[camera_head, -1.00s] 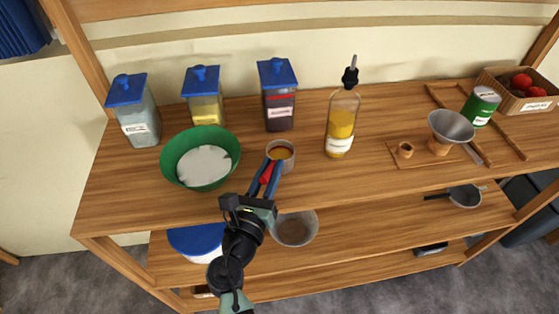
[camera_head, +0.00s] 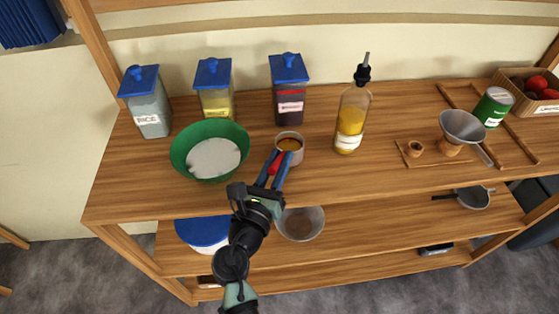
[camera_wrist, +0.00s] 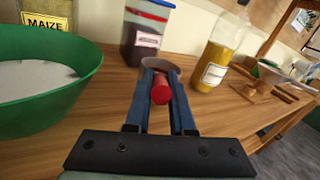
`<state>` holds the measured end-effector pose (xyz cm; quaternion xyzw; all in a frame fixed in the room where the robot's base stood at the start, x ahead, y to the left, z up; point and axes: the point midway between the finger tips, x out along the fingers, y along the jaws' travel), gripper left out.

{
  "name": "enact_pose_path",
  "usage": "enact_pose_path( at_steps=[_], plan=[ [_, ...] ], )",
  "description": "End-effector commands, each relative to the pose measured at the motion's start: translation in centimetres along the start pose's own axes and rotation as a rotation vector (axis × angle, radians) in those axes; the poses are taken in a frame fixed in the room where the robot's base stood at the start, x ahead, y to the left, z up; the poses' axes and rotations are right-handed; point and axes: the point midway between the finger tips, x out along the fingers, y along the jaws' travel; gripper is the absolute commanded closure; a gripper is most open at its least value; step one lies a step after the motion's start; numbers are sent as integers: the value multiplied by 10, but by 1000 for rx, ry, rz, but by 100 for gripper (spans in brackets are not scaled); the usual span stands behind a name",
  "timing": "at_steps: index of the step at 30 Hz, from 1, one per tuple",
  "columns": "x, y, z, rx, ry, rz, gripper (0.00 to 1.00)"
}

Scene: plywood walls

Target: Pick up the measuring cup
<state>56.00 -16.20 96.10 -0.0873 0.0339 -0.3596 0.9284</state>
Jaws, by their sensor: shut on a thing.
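The measuring cup (camera_head: 290,157) looks like a small grey cup with an orange-brown inside and a red handle pointing towards me. It is at the shelf top, between the green bowl and the oil bottle; whether its base touches the wood is hard to tell. My gripper (camera_head: 277,168) reaches it from the front, with its blue fingers shut on the red handle. In the wrist view the red handle (camera_wrist: 161,90) sits between the fingers, and the cup's pale rim (camera_wrist: 160,62) shows beyond them. The cup's lower part is mostly hidden there.
A green bowl (camera_head: 236,166) with white contents stands left of the cup. Blue-lidded jars (camera_head: 290,92) stand behind, and the oil bottle (camera_head: 349,122) is to the right. A funnel (camera_head: 461,126) and green can (camera_head: 494,106) are farther right. The wood at front right is clear.

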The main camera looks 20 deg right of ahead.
Motion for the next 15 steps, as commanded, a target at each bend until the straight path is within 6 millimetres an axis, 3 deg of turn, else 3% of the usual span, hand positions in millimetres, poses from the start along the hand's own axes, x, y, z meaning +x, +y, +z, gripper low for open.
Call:
enact_pose_path(
  at_steps=[15],
  plan=[
    [0,-12,64,3,-3,-1,100]
  ],
)
